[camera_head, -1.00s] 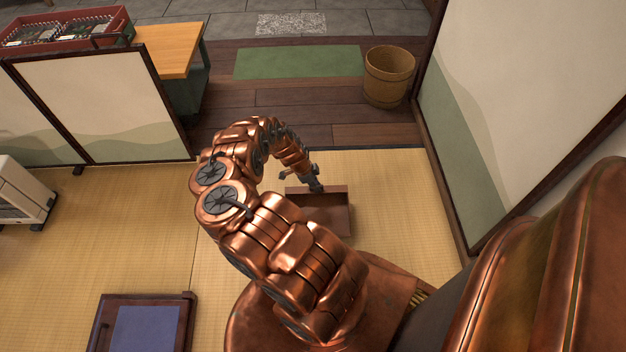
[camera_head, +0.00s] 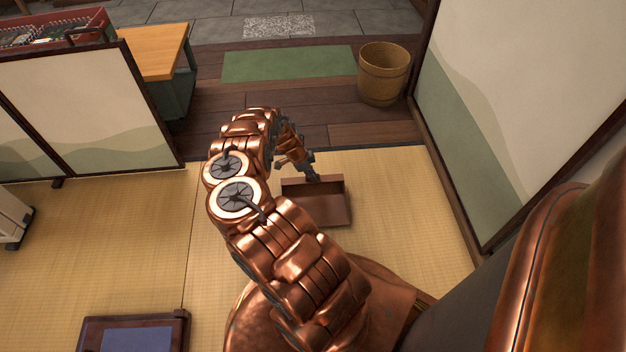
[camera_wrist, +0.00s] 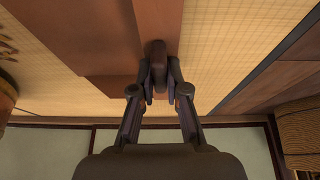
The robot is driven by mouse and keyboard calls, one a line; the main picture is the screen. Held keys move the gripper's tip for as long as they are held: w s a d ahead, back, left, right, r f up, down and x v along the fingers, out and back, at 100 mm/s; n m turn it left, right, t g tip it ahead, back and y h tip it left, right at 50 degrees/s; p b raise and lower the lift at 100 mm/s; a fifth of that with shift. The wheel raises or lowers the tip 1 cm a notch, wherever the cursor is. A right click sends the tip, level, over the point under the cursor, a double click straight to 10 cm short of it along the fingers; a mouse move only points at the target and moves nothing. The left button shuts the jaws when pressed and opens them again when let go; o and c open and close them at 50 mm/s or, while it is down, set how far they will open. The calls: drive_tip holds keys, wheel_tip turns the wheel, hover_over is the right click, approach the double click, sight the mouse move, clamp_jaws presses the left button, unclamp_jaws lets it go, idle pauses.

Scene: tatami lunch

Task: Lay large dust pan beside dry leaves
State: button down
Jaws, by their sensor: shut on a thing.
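The large dust pan (camera_head: 322,207) is a brown, open-fronted tray with raised walls, in front of my base in the head view. My gripper (camera_head: 312,178) is at its far edge. In the wrist view, my gripper (camera_wrist: 160,80) is shut on the dust pan's short dark handle, and part of the brown pan (camera_wrist: 105,35) spreads to the upper left. I cannot tell whether the pan touches the tatami or hangs just above it. Small dark marks (camera_wrist: 7,45) at the left edge of the wrist view may be dry leaves; they are too cut off to tell.
Tatami (camera_head: 130,240) is clear left of the pan. A folding screen (camera_head: 100,105) stands behind it, and a tall panel (camera_head: 490,110) is at the right. A wooden bucket (camera_head: 384,75) stands on the dark boards. A dark-framed low item (camera_head: 130,338) lies at the front left.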

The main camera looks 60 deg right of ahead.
drive_tip(key=shift+f, duration=0.6)
drive_tip(key=shift+f, duration=0.1)
drive_tip(key=c, duration=1.2)
unclamp_jaws()
